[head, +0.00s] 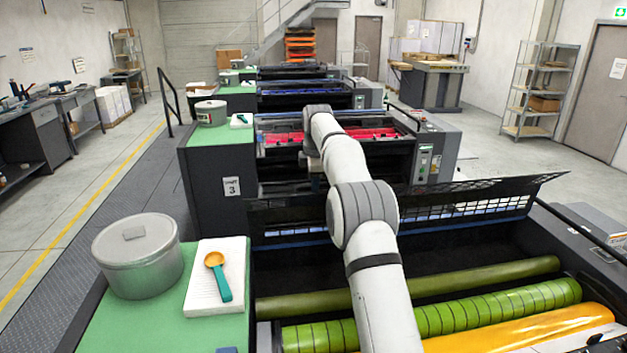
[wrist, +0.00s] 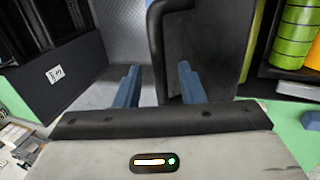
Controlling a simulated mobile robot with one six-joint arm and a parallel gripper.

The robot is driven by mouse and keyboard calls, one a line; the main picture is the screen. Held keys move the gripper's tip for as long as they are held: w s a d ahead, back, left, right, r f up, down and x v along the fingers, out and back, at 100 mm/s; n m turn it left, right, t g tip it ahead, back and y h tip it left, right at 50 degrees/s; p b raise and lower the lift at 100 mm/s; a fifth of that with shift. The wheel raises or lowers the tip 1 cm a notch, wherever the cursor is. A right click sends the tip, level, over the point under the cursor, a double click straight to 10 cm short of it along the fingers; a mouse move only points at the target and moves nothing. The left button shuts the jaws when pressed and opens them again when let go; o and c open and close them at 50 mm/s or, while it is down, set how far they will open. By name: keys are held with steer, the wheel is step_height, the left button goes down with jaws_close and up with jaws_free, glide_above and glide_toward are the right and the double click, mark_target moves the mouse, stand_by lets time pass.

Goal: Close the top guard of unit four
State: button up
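The nearest unit has green and orange-yellow rollers exposed; I take it as unit four, though its label is not visible. Its top guard (head: 480,205), a dark panel with a mesh strip, stands raised at the far side of the rollers, partly hidden by my arm. In the wrist view, my gripper (wrist: 158,70) has two blue fingers well apart with nothing held between them. A black bent bar (wrist: 156,45) shows beyond the fingers; I cannot tell what it belongs to. In the head view the gripper is hidden behind my arm.
A metal tin (head: 140,270) and a notepad with an orange-and-teal scoop (head: 217,275) stand on the green side top at left. Unit 3 (head: 215,190), with red rollers, is just beyond. A dark walkway (head: 120,215) runs along the left, clear.

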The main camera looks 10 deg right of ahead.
steer(key=shift+f, duration=0.1)
steer(key=shift+c, duration=0.6)
jaws_close()
